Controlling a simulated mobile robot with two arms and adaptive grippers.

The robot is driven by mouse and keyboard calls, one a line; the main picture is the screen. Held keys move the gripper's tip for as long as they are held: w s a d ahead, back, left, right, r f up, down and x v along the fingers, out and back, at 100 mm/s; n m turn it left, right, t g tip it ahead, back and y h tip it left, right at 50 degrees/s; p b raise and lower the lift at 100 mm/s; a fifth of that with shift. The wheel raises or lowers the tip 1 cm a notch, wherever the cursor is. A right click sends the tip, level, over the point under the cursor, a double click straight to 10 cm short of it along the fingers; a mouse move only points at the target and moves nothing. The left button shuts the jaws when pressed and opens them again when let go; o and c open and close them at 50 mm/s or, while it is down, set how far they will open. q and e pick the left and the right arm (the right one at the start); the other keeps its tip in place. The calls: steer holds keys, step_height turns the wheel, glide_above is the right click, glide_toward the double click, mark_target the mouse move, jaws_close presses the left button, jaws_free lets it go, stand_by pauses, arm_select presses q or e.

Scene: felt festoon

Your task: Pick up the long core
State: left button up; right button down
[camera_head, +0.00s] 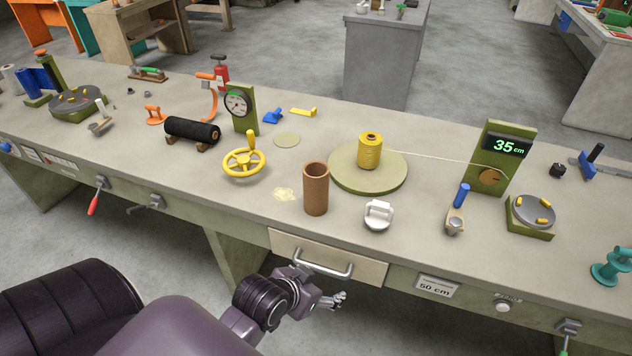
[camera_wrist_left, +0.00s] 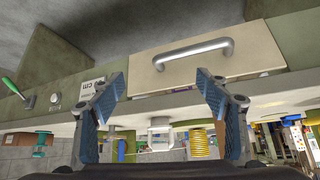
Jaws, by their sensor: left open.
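A brown upright tube (camera_head: 316,189), which looks like the long core, stands on the workbench near its front edge, above the drawer. My left gripper (camera_head: 338,299) hangs in front of the bench, below the bench top and beside the drawer handle, apart from the tube. In the left wrist view my left gripper (camera_wrist_left: 160,95) shows its two blue-padded fingers spread with nothing between them. My right gripper is not in view.
The drawer handle (camera_head: 324,262) sticks out close to my left gripper. Around the tube are a yellow handwheel (camera_head: 243,162), a white block-like item (camera_head: 378,214) and a round green mat (camera_head: 343,180) bearing a yellow spool (camera_head: 370,151). A black roll (camera_head: 191,131) lies on wooden rests.

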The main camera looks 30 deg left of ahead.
arm_select(q)
steer(key=w+a+r+n+t+y, duration=0.1)
steer(key=w+a+r+n+t, duration=0.1)
steer(key=w+a+r+t, duration=0.45)
steer(key=n+y, duration=0.2)
steer(key=y, duration=0.1)
glide_toward(320, 173)
steer(key=shift+s+f+t, duration=0.35)
steer(key=shift+f, duration=0.15)
steer(key=shift+w+a+p, duration=0.15)
steer(key=shift+w+p, duration=0.15)
steer(key=p+x, duration=0.2)
steer(key=x, duration=0.4)
steer(key=shift+w, duration=0.25)
steer(key=shift+w+a, duration=0.1)
steer(key=shift+w, duration=0.15)
steer(key=c, duration=1.3)
